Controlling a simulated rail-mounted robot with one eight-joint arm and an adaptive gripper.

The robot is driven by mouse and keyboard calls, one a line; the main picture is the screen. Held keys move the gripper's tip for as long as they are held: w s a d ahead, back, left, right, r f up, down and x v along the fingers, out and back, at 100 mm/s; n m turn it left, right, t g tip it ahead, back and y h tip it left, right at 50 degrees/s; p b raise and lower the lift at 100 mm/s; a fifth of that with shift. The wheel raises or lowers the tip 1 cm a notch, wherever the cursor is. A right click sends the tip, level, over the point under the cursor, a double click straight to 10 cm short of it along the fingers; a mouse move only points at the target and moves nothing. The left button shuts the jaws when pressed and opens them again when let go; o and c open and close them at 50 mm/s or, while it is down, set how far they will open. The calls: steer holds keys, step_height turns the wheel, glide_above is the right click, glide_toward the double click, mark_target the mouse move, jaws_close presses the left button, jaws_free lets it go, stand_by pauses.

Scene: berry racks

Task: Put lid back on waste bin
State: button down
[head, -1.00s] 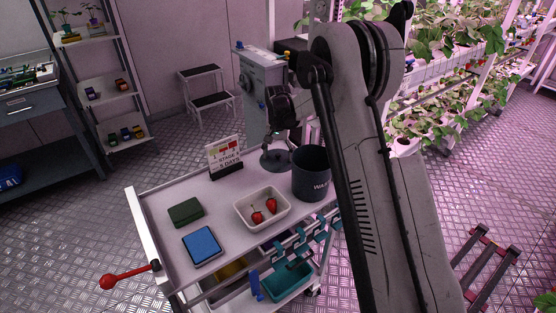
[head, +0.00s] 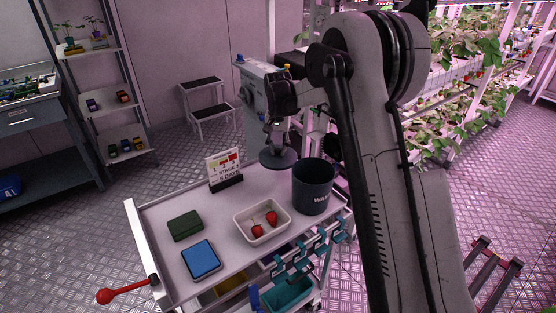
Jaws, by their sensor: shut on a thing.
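The dark grey waste bin (head: 313,188) stands upright on the right back part of the white cart, with its top open and pale lettering on its side. The round dark lid (head: 278,158) hangs below my gripper (head: 277,138), left of and behind the bin. My gripper is shut on the lid's upper side, probably at a knob; the grip itself is small and dark. The lid is apart from the bin. Whether it clears the cart top is hard to tell.
On the cart (head: 172,259) are a white tray (head: 245,236) with two red berries, a sign (head: 224,170), a green box (head: 185,225) and a blue pad (head: 201,259). Teal clips (head: 320,240) line its front edge. A step stool (head: 208,107) stands behind.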

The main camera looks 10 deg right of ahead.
steer(key=s+d+r+p, duration=0.3)
steer(key=s+r+p, duration=0.4)
steer(key=s, duration=0.2)
steer(key=s+d+r+p, duration=0.4)
steer(key=s+r+p, duration=0.2)
steer(key=s+p, duration=0.2)
steer(key=shift+s+a+f+b, duration=0.1)
steer(key=shift+f+b, duration=0.9)
steer(key=shift+f, duration=0.6)
steer(key=shift+s+a+f+b, duration=0.1)
steer(key=shift+f+b, duration=0.85)
steer(key=shift+f, duration=0.6)
steer(key=shift+f+b, duration=0.2)
steer(key=shift+b, duration=1.05)
stand_by(0.4)
steer(key=c, duration=1.1)
jaws_free()
steer(key=shift+c, duration=0.2)
steer(key=shift+r, duration=0.15)
